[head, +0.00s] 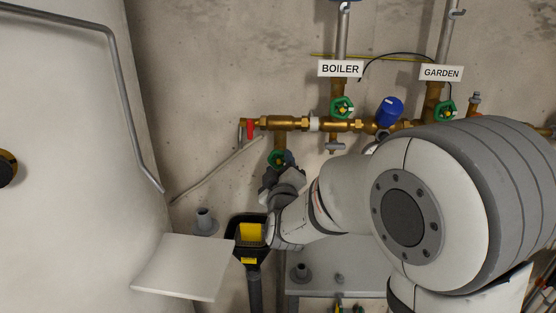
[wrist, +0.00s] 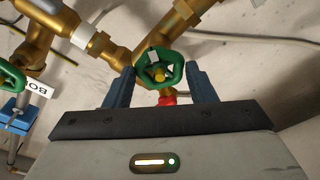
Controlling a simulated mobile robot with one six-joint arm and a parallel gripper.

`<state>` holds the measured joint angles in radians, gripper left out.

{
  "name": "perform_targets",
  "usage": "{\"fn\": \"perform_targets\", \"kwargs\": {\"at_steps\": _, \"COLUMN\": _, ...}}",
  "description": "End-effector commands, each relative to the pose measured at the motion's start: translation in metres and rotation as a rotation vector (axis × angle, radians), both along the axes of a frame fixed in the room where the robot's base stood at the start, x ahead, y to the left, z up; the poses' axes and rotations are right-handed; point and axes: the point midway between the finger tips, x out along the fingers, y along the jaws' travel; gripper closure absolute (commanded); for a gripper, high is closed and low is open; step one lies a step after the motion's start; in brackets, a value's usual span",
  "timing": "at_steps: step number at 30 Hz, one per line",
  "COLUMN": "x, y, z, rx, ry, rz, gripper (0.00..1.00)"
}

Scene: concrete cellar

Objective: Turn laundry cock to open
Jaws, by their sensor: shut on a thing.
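A green handwheel (head: 276,158) sits on a brass branch below the left part of the manifold in the head view. In the wrist view the green handwheel (wrist: 160,68) lies between the two blue-grey fingers of my gripper (wrist: 161,76). The jaws are closed on its rim from both sides. In the head view my gripper (head: 284,172) covers part of the wheel. No label for this cock shows, so I cannot confirm that it is the laundry one.
Green handwheels sit under the BOILER sign (head: 340,69) and the GARDEN sign (head: 441,73). A red lever (head: 250,130) is left of the held wheel, and a blue cap (head: 389,111) right. Below stand a black funnel (head: 237,222) and a white panel (head: 183,268).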

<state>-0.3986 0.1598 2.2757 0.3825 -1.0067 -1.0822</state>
Motion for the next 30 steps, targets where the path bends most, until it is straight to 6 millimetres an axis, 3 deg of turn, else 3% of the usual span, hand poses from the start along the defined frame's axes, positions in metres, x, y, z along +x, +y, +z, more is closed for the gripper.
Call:
{"fn": "perform_targets", "kwargs": {"at_steps": 6, "x": -0.0003, "y": -0.0009, "z": 0.0018, "rx": -0.238, "ry": 0.012, "rz": 0.000, "gripper": 0.73}}
{"fn": "perform_targets", "kwargs": {"at_steps": 17, "x": -0.0003, "y": -0.0007, "z": 0.0007, "rx": -0.280, "ry": 0.013, "rz": 0.001, "gripper": 0.73}}
{"fn": "perform_targets", "kwargs": {"at_steps": 26, "x": -0.0002, "y": -0.0014, "z": 0.0032, "rx": -0.530, "ry": 0.022, "rz": 0.000, "gripper": 0.73}}
{"fn": "perform_targets", "kwargs": {"at_steps": 27, "x": -0.0003, "y": -0.0014, "z": 0.0016, "rx": -0.525, "ry": 0.022, "rz": 0.000, "gripper": 0.46}}
{"fn": "perform_targets", "kwargs": {"at_steps": 30, "x": -0.0003, "y": -0.0011, "z": 0.0017, "rx": -0.523, "ry": 0.020, "rz": 0.000, "gripper": 0.38}}
